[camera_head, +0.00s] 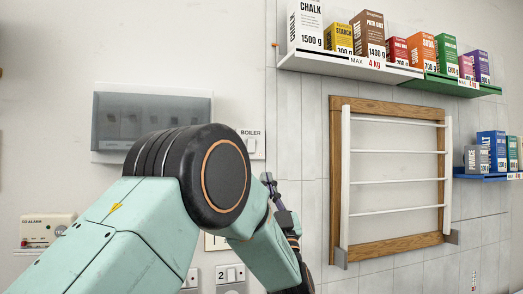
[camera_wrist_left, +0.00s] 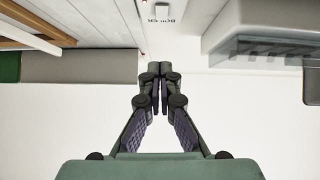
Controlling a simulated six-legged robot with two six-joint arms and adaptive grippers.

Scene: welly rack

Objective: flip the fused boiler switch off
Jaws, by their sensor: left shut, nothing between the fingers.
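The boiler switch (camera_head: 251,144) is a white wall plate labelled BOILER, right of the grey fuse box, partly hidden by my left arm. Its rocker is too small to tell on or off. In the left wrist view the BOILER lettering (camera_wrist_left: 161,20) shows upside down on the white plate, beyond the fingertips. My left gripper (camera_head: 268,180) is below and slightly right of the switch in the head view. It also shows in the wrist view (camera_wrist_left: 159,74), with its fingers together and empty, apart from the plate in the picture. My right gripper is not in view.
A fuse box (camera_head: 150,118) with a dark clear cover is left of the switch. A CO alarm (camera_head: 46,231) and numbered switches (camera_head: 231,275) are lower down. A wooden drying rack (camera_head: 337,180) and shelves of boxes (camera_head: 345,65) stand to the right.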

